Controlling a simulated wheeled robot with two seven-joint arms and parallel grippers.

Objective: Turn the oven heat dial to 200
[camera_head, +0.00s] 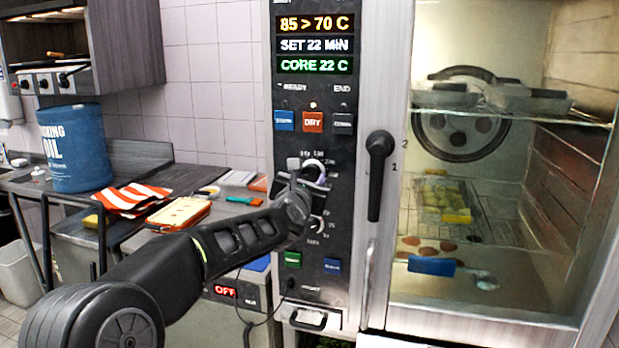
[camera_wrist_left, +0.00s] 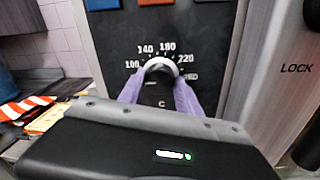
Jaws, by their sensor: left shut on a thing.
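The oven heat dial (camera_head: 314,167) is a pale round knob on the black control panel (camera_head: 341,190), below the blue, red and dark buttons. In the left wrist view the dial (camera_wrist_left: 160,65) sits inside a printed scale with 100, 140, 180 and 220. My left gripper (camera_head: 305,175) is at the dial, shut on it; its purple fingers (camera_wrist_left: 158,88) lie on either side of the knob in the left wrist view. The gripper hides part of the dial, and I cannot read its pointer. The display (camera_head: 315,24) reads 85 > 70 C. My right gripper is not in view.
A second knob (camera_head: 316,226) is just below the dial. The black door handle (camera_head: 377,175) and glass oven door stand to the right. A blue oil drum (camera_head: 72,150), a striped cloth (camera_head: 133,198) and a tray (camera_head: 180,213) are on the left counter.

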